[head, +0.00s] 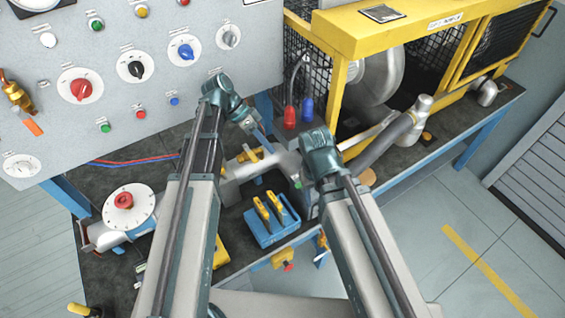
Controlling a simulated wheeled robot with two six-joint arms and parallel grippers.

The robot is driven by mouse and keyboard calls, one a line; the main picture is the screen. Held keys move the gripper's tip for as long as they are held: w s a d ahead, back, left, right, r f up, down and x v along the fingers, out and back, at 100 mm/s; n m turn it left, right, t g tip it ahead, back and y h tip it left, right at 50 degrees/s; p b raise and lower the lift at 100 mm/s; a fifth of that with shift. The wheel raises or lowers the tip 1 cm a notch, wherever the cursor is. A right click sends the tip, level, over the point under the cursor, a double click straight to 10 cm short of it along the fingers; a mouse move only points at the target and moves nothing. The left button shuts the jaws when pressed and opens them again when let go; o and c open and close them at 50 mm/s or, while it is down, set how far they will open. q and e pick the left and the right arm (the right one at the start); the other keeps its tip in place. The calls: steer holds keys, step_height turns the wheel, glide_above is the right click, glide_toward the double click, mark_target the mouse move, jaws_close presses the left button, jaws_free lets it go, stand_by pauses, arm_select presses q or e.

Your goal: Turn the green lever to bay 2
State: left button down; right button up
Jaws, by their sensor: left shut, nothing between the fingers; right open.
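A small green tip (297,182), which may be the green lever's end, shows at the bench's middle beside my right gripper. The lever's body and the bay marks cannot be made out. My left gripper (262,138) points down over the bench, shut and empty, left of the red and blue handles. My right gripper (288,160) is open, close above the green tip. Its fingers are partly hidden by its wrist and hard to make out. I cannot tell whether it touches the green tip.
A red handle (290,117) and a blue handle (307,109) stand behind the grippers. The yellow-framed blower (375,38) fills the back right. A blue tray (262,238) with yellow-handled tools lies in front. A control panel (110,60) with knobs stands at left.

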arm_select(q)
steer(key=b+x, duration=0.7)
steer(key=x, duration=0.3)
steer(key=shift+f+b, duration=0.3)
steer(key=shift+b, duration=0.1)
steer(key=shift+s+d+r+p, duration=0.25)
steer(key=shift+s+d, duration=0.25)
steer(key=shift+s, duration=0.3)
steer(key=shift+s+d+r+p, duration=0.2)
steer(key=shift+s+d, duration=0.3)
steer(key=shift+s, duration=0.3)
